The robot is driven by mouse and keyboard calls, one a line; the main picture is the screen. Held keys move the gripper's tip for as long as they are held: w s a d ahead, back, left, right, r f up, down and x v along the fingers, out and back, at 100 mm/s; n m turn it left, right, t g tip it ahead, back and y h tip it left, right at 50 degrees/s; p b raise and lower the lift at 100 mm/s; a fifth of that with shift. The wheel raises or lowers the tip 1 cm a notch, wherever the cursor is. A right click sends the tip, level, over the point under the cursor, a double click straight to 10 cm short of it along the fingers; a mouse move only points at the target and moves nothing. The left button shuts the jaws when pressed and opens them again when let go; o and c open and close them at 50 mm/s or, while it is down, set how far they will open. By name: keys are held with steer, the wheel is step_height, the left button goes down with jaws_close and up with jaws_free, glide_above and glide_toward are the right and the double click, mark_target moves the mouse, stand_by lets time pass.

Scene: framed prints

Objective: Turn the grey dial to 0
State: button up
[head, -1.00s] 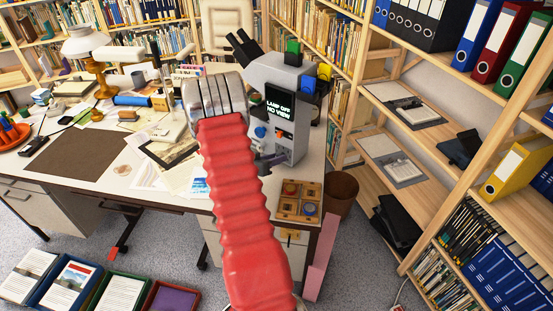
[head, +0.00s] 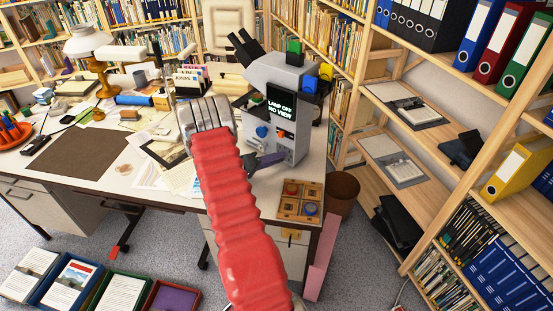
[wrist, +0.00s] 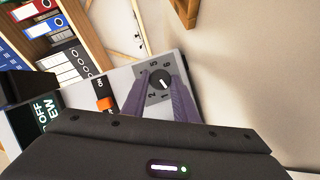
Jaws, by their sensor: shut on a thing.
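The grey dial (wrist: 160,79) shows in the wrist view as a dark round knob with a white mark, on a pale grey plate with small figures around it. In the head view my gripper (head: 268,160) is at the lower front of the grey microscope (head: 278,85); the dial is hidden there. The microscope's screen (head: 281,105) reads "LAMP OFF NO VIEW".
An orange switch (wrist: 104,104) marked ON is left of the dial in the wrist view. A blue knob (head: 262,132) is on the microscope's front. A wooden tray (head: 300,202) with coloured round pieces stands at the desk's front right. Papers and a lamp (head: 88,48) are left.

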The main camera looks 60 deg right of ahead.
steer(key=shift+w+f+n, duration=0.1)
steer(key=shift+w+n, duration=0.15)
steer(key=shift+n, duration=0.15)
steer(key=o, duration=1)
steer(key=shift+s, duration=0.1)
steer(key=v, duration=1.4)
steer(key=shift+f, duration=0.3)
